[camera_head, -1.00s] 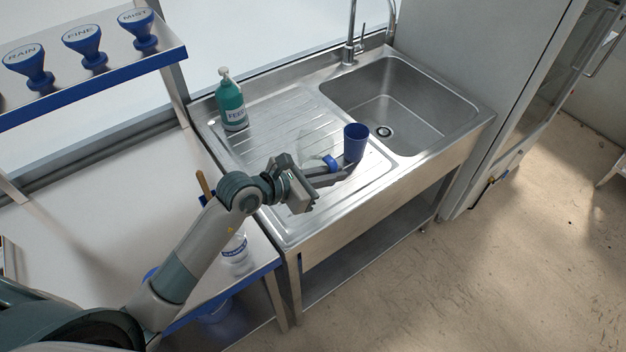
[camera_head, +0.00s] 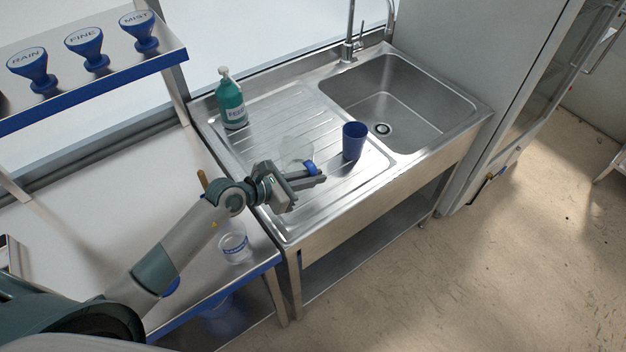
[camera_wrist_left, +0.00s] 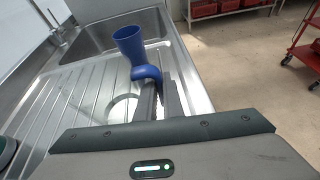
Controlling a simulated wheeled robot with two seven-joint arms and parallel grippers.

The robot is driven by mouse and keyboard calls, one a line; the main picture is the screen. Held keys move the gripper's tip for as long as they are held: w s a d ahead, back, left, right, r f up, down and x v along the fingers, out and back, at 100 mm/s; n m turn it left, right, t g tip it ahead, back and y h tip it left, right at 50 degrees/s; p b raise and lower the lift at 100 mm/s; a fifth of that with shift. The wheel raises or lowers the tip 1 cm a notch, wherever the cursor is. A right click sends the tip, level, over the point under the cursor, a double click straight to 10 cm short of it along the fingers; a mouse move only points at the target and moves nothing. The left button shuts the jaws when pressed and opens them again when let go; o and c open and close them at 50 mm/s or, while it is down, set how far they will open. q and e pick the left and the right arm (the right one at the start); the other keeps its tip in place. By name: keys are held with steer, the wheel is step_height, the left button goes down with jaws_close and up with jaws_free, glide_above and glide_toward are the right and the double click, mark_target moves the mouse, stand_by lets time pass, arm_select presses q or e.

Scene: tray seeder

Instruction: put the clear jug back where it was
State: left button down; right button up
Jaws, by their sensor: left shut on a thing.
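The clear jug (camera_head: 294,152) is hard to see against the steel drainboard (camera_head: 272,117); its blue handle (camera_head: 310,167) shows plainly. My left gripper (camera_head: 316,176) is shut on that handle, over the right front part of the drainboard. In the left wrist view the blue handle (camera_wrist_left: 146,72) sits at the fingertips, and the jug's clear round body (camera_wrist_left: 122,107) shows to the left of the fingers. I cannot tell whether the jug's base touches the drainboard. My right gripper is not in view.
A blue cup (camera_head: 354,141) stands just right of the jug, near the sink basin (camera_head: 405,98). A green bottle (camera_head: 231,100) stands at the drainboard's back left. A clear labelled container (camera_head: 235,247) is on the white bench (camera_head: 75,225). The drainboard's middle is free.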

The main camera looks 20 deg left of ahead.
arm_select(q)
steer(key=shift+f, duration=0.95)
steer(key=shift+f, duration=0.15)
steer(key=c, duration=1.9)
jaws_free()
steer(key=shift+s+a+r, duration=0.2)
steer(key=shift+s+a, duration=0.15)
steer(key=shift+s, duration=0.05)
steer(key=b+v, duration=0.3)
steer(key=v, duration=0.8)
steer(key=shift+r, duration=0.15)
